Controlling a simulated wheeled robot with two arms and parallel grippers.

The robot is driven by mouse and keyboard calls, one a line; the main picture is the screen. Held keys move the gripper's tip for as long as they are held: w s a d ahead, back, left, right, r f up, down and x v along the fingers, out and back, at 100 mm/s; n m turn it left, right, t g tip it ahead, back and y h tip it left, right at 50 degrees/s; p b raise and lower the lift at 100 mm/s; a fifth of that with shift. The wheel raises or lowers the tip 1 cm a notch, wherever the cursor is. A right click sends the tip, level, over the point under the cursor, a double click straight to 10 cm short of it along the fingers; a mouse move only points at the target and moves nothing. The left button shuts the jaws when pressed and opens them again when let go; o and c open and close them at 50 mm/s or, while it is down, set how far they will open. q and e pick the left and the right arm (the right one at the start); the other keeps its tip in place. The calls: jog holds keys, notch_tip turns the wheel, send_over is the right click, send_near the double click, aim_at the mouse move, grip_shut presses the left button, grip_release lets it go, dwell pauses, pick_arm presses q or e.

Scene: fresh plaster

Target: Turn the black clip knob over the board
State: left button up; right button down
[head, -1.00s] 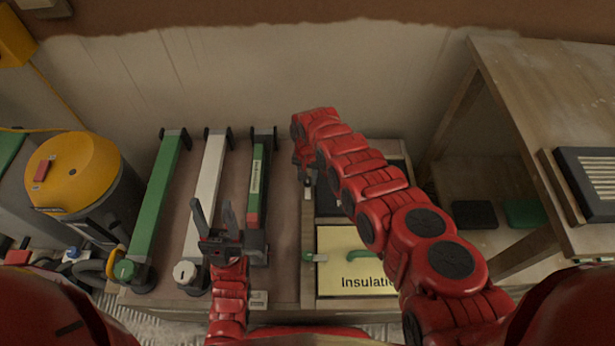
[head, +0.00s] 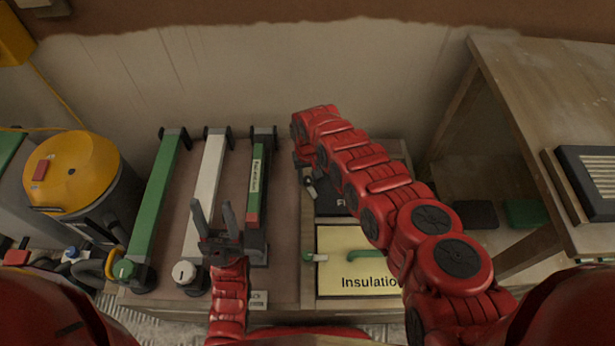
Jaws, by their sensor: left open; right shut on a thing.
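The black clip knob (head: 313,191) sits at the left edge of the black board (head: 329,206), just below my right gripper. It is slanted, with its lower end toward the board. My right gripper (head: 306,172) points down at the knob and is shut on it; the fingertips are small and partly hidden by the wrist. My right arm covers much of the black board and its lettering. My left gripper (head: 217,218) is open and empty, fingers pointing up, above the bench in front of the white and green bars.
Below the black board is a cream board (head: 340,240) marked "Insulatio…", with a green handle (head: 362,256) and green clip (head: 308,257). Green (head: 155,205) and white (head: 205,190) bars lie left. A yellow-topped vacuum (head: 72,170) and wooden table (head: 560,95) flank the bench.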

aim_at(308, 179)
jog(key=n+b, duration=0.1)
jog(key=n, duration=0.5)
jog(key=shift+f+n, duration=0.1)
jog(key=shift+n, duration=0.2)
jog(key=n+b, duration=0.1)
jog(key=n, duration=0.5)
jog(key=shift+b, duration=0.3)
jog(key=c, duration=0.5)
grip_release()
notch_tip(308, 179, up, 18)
jog(key=p, duration=0.5)
jog(key=shift+f, duration=0.2)
